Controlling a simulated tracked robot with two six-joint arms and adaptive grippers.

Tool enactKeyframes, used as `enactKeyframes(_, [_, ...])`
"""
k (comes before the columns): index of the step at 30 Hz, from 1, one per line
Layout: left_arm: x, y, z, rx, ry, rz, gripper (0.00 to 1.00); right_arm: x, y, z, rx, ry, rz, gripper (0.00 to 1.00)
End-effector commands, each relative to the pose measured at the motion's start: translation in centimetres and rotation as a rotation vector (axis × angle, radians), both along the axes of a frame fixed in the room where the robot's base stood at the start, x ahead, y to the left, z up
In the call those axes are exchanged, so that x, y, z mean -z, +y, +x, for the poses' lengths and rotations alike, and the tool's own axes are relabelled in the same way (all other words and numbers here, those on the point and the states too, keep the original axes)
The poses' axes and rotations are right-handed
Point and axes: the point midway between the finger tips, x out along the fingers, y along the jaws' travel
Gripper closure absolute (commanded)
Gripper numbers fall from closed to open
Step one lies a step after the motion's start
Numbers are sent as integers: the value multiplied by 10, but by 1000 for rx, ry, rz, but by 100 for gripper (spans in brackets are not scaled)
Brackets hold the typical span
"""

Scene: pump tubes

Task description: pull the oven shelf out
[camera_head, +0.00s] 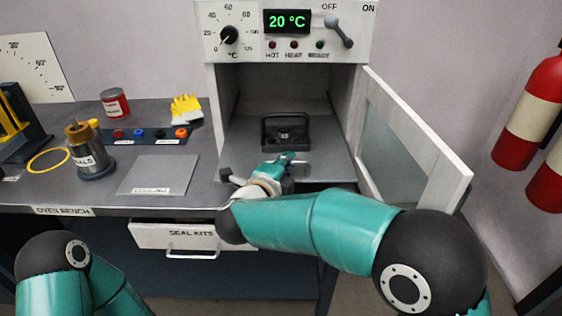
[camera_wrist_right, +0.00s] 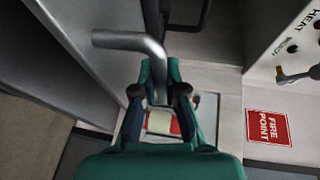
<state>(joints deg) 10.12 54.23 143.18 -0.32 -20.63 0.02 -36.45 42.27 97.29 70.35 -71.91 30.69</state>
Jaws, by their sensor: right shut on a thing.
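The oven (camera_head: 365,30) stands open at the back, with its door (camera_head: 455,170) swung out to the right. The grey oven shelf (camera_head: 243,142) lies in the oven's chamber and reaches its front opening. A black frame-like thing (camera_head: 270,133) stands on it. My right gripper (camera_head: 284,163) is at the shelf's front edge, partly hidden by its wrist. In the right wrist view, the gripper (camera_wrist_right: 160,80) is shut on a grey bent bar, the shelf handle (camera_wrist_right: 125,40). The left gripper is out of view.
The bench left of the oven holds a labelled metal pot (camera_head: 92,155), a grey plate (camera_head: 158,172), a red can (camera_head: 115,103) and yellow gloves (camera_head: 186,108). A drawer (camera_head: 150,236) sits slightly open below. Fire extinguishers (camera_head: 530,115) hang at the right.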

Motion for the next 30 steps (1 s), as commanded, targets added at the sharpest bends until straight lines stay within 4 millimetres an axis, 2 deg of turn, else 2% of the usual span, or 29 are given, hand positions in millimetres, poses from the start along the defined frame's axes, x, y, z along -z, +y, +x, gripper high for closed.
enactKeyframes(3, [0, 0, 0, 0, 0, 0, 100, 4, 0, 0, 3, 9, -1, 100])
enactKeyframes(4, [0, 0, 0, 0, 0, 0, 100, 4, 1, 0, 2, 9, -1, 88])
enactKeyframes(9, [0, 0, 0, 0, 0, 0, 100, 4, 2, 1, 0, 8, -1, 63])
enactKeyframes(20, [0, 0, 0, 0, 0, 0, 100, 1, 5, -3, -3, 3, 0, 63])
enactKeyframes(23, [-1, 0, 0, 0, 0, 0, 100, -1, 10, -11, -5, 3, 0, 63])
enactKeyframes(30, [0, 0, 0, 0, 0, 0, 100, -8, 26, -45, -6, 3, -2, 63])
